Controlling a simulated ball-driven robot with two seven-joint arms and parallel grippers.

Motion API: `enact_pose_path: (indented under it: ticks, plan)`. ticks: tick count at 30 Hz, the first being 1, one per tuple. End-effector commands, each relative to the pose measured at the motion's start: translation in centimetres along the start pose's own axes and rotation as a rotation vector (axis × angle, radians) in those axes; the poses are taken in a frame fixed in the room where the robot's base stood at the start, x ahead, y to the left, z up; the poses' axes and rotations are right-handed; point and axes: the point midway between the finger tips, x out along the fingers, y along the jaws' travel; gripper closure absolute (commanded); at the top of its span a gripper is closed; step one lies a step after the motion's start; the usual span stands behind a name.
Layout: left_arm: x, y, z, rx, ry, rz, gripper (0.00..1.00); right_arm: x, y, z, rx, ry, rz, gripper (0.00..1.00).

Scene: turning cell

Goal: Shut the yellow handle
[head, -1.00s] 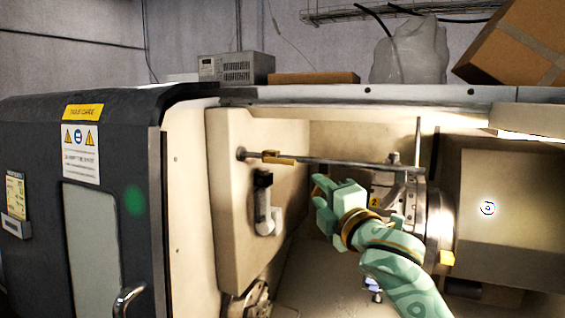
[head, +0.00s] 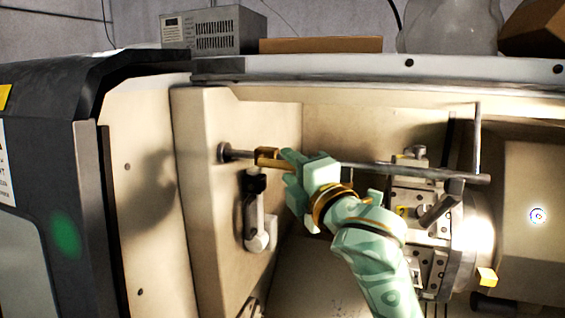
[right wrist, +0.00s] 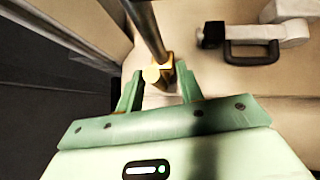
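The yellow handle (head: 268,157) sits on a thin grey pipe (head: 370,170) inside the machine, near the pipe's left end, and lies about along the pipe. My right gripper (head: 287,172) is at the handle's right end, in front of the pipe. In the right wrist view the handle (right wrist: 157,73) shows between and just beyond the open fingertips of my right gripper (right wrist: 159,88). Clear gaps show beside it, and I cannot tell whether a finger touches it. My left gripper is not in view.
A black-and-grey lever (head: 258,215) hangs on the cream wall below the pipe. To the right stand a metal chuck (head: 425,225) and a small yellow block (head: 487,277). The dark machine door (head: 40,240) is at left. A grey box (head: 213,30) stands on top.

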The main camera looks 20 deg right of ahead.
Motion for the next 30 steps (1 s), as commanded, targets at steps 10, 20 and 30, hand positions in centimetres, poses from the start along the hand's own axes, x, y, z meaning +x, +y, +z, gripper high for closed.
enact_pose_path:
  ticks: [10, 20, 30]
  plan:
    - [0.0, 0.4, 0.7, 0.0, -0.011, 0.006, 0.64, -0.1, 0.1, 0.0, 0.0, 0.0, 0.0, 0.66]
    - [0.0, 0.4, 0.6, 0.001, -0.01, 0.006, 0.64, -0.1, 0.0, 0.0, 0.003, 0.0, 0.002, 1.0]
    - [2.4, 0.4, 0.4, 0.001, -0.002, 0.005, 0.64, -0.2, -1.1, -0.2, 0.08, -0.02, 0.08, 1.0]
